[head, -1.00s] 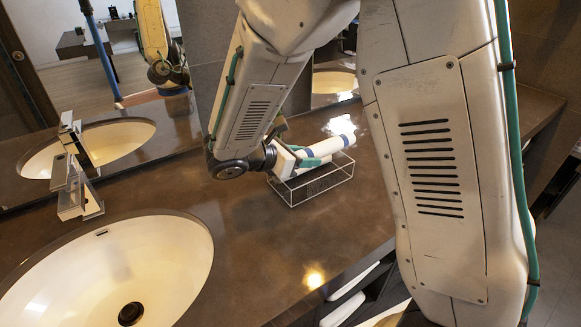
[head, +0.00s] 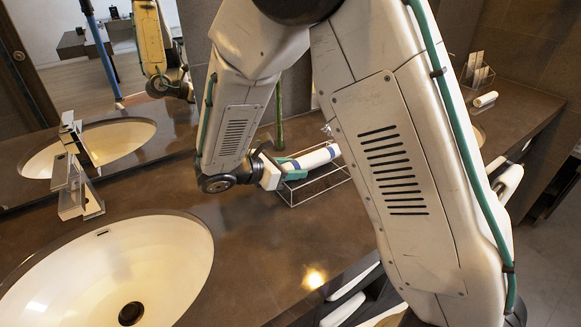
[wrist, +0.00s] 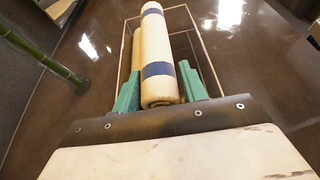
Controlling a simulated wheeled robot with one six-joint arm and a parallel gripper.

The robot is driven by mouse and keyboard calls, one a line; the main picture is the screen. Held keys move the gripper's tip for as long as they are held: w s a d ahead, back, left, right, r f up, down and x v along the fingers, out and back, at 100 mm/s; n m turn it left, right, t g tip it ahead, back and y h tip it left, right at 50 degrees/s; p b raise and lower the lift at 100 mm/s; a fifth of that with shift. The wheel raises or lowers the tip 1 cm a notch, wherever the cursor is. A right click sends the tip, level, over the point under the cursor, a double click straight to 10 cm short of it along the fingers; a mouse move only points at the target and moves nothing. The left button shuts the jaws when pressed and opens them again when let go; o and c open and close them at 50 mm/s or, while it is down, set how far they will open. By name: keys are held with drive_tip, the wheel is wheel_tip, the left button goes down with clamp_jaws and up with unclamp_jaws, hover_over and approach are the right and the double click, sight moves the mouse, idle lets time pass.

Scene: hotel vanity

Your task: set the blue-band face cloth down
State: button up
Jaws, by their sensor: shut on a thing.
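The blue-band face cloth (wrist: 159,48) is a cream roll with two dark blue bands. In the head view the cloth (head: 318,158) points away to the upper right. My gripper (wrist: 158,82) is shut on its near end, with a green finger on each side; the gripper (head: 291,171) also shows in the head view. The cloth is over a clear, thin-edged tray (wrist: 207,68), which also shows in the head view (head: 322,189). I cannot tell whether the cloth touches it. A second pale roll (wrist: 136,58) shows partly behind the held cloth's left side.
A green bamboo-like stalk (wrist: 40,57) stands left of the tray. A white basin (head: 105,270) and metal tap (head: 75,180) are to the left. A clear holder (head: 478,73) and small white roll (head: 485,99) are at the far right. Brown counter (head: 245,235) is bare in front.

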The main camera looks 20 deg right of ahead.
drive_tip(key=shift+s+f, duration=0.1)
drive_tip(key=shift+f, duration=0.35)
drive_tip(key=o, duration=1)
drive_tip(key=shift+s, duration=0.1)
